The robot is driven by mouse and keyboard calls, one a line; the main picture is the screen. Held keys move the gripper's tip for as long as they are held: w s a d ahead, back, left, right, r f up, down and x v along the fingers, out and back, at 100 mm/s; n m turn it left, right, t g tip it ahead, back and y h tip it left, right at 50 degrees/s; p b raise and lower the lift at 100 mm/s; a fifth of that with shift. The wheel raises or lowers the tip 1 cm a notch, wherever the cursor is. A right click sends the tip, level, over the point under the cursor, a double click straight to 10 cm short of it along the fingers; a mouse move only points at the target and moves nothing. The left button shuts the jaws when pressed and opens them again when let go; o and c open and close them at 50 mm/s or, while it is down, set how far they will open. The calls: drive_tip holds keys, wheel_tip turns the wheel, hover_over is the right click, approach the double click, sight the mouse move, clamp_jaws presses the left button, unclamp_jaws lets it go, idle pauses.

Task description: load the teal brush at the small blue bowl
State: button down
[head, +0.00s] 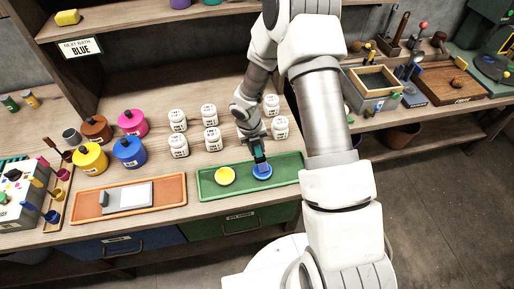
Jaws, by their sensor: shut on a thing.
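My gripper (258,152) is over the green tray (284,174) and is shut on the teal brush (259,156). Only a small part of the brush shows below the fingers. The small blue bowl (263,173) stands on the green tray, right of a small yellow bowl (224,176). The brush's lower end is over or in the blue bowl; from this view I cannot tell whether it touches the bowl's contents.
White lidded jars (178,146) stand behind the green tray. An orange tray (170,190) with a grey-white block lies to the left. Blue (129,153), yellow (90,160) and pink (132,122) pots stand behind it.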

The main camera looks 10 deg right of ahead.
drive_tip(key=shift+r+p, duration=3.4)
drive_tip(key=shift+r, duration=0.15)
drive_tip(key=m, duration=0.2)
drive_tip(key=d+m+b, duration=0.1)
drive_tip(key=shift+s+r+m+g, duration=0.1)
drive_tip(key=shift+s+m+g, duration=0.2)
drive_tip(key=shift+m, duration=0.1)
drive_tip(key=m, duration=0.3)
drive_tip(key=d+m+g+b, duration=0.1)
drive_tip(key=shift+s+r+m, duration=0.3)
drive_tip(key=shift+s, duration=0.05)
drive_tip(key=s+r+m+y+b, duration=0.2)
drive_tip(key=m, duration=1.2)
drive_tip(key=s+a+r+m+y+b, duration=0.1)
drive_tip(key=r+m+y+b, duration=0.1)
drive_tip(key=m, duration=1.2)
drive_tip(key=shift+s+r+b, duration=0.35)
drive_tip(key=shift+b, duration=0.1)
